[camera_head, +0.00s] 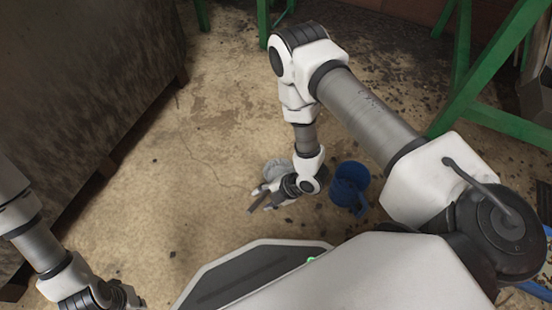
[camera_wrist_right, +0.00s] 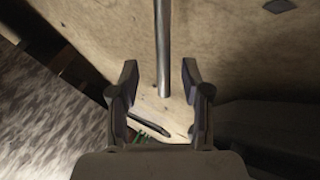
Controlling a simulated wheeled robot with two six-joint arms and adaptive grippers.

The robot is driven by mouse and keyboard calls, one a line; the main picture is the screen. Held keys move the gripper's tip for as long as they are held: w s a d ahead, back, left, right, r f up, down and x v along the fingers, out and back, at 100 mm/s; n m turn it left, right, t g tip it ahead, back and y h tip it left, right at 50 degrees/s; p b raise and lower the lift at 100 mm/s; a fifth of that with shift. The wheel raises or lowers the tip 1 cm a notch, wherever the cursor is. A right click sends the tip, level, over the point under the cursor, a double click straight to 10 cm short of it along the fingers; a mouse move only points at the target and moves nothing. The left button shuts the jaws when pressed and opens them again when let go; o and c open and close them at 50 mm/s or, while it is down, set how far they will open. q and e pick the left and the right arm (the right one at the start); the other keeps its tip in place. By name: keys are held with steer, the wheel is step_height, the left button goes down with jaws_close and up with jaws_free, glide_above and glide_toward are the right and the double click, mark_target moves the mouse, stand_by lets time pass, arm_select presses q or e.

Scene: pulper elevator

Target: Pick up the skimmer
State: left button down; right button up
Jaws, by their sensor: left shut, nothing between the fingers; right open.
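A grey metal rod, apparently the skimmer's handle (camera_wrist_right: 163,45), enters the right wrist view from the top. Its lower end lies between the two fingers, with a gap on each side. My right gripper (camera_wrist_right: 160,82) is open around it. In the head view, my right gripper (camera_head: 257,197) is low over the floor. A pale grey round thing (camera_head: 276,168), possibly the skimmer's head, shows just behind the gripper and is partly hidden by it. My left gripper (camera_head: 125,300) is at the bottom left edge, shut and empty, partly cut off by the frame.
A blue container (camera_head: 350,183) stands on the floor just right of my right gripper. A large dark metal box (camera_head: 85,90) fills the left side. Green metal legs (camera_head: 480,85) stand at the upper right. The stained concrete floor (camera_head: 170,200) left of the gripper is clear.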

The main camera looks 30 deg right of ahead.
mark_target(258, 203)
steer(key=b+x, duration=0.2)
steer(key=x, duration=0.1)
steer(key=b+x, duration=0.1)
steer(key=shift+s+a+f, duration=0.2)
steer(key=shift+s+f, duration=0.05)
steer(key=shift+f, duration=0.2)
steer(key=shift+w+a, duration=0.1)
steer(key=shift+r, duration=0.1)
jaws_close()
